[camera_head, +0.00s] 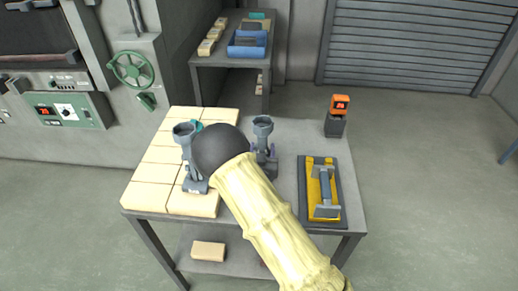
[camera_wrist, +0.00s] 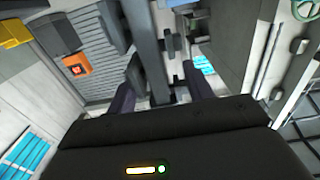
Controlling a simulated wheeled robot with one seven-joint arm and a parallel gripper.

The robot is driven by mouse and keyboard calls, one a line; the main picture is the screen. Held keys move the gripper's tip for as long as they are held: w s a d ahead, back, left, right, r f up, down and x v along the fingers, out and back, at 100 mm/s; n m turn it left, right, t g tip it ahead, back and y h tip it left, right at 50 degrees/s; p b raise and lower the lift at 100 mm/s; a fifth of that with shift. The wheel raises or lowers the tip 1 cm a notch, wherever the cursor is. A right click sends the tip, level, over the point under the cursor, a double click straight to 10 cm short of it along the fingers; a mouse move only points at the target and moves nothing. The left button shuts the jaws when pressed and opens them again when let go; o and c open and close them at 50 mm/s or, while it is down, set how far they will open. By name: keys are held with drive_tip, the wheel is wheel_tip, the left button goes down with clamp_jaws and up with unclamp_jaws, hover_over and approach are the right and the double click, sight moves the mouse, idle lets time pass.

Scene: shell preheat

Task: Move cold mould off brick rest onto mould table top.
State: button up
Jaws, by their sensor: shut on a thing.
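Two grey moulds with cup-like tops show in the head view. One mould (camera_head: 187,155) stands upright on the pale brick rest (camera_head: 150,172) at the left of the table. The other mould (camera_head: 262,130) is upright over the bare grey mould table top (camera_head: 285,148), right of the bricks. My gripper (camera_head: 265,158) is shut on this right-hand mould, its dark purple fingers partly showing. In the wrist view the grey mould (camera_wrist: 147,45) runs up between the fingers of my gripper (camera_wrist: 160,84). My arm hides the mould's foot, so I cannot tell whether it touches the table.
A yellow tool in a dark tray (camera_head: 337,190) lies at the table's right. An orange-topped device (camera_head: 338,112) stands at the back right corner. A second table (camera_head: 222,60) with blue trays stands behind. A loose brick (camera_head: 208,251) lies on the lower shelf.

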drive_tip(key=shift+d, duration=0.3)
drive_tip(key=shift+a+f, duration=0.1)
drive_tip(key=shift+a, duration=0.1)
drive_tip(key=o, duration=1.3)
drive_tip(key=shift+s, duration=0.1)
drive_tip(key=shift+a, duration=0.1)
drive_tip(key=s+b, duration=0.3)
drive_tip(key=s, duration=0.9)
drive_tip(key=shift+a, duration=0.2)
